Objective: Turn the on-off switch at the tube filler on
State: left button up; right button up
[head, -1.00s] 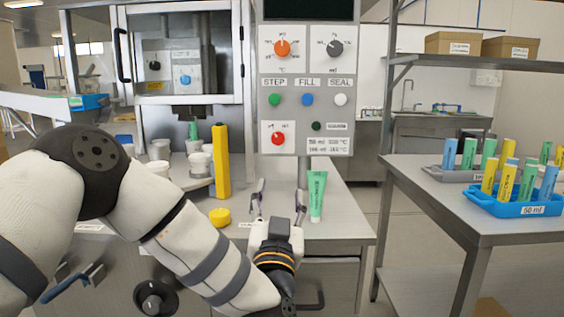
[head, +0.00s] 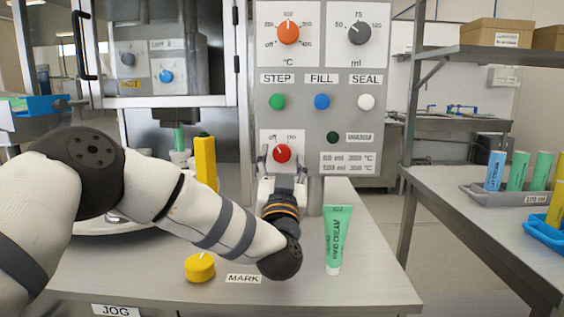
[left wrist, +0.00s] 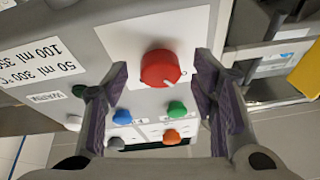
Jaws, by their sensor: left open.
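The on-off switch is a red round knob (head: 282,153) low on the grey control panel of the tube filler (head: 318,60). Its white mark points up and left, toward the left label. My left gripper (head: 283,161) is open in front of the panel, one finger on each side of the knob. In the left wrist view the red knob (left wrist: 160,69) sits between the spread fingertips, upside down, with a visible gap on each side. Whether the fingers reach level with the knob is unclear. My right gripper is not in view.
A green hand cream tube (head: 338,236) stands on its cap on the worktop, right of my left arm. Step, fill and seal buttons (head: 322,102) and two dials are above the knob.

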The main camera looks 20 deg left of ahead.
pick_arm(q)
jog(key=shift+w+r, duration=0.1)
jog(key=shift+w, duration=0.05)
jog(key=c, duration=1.2)
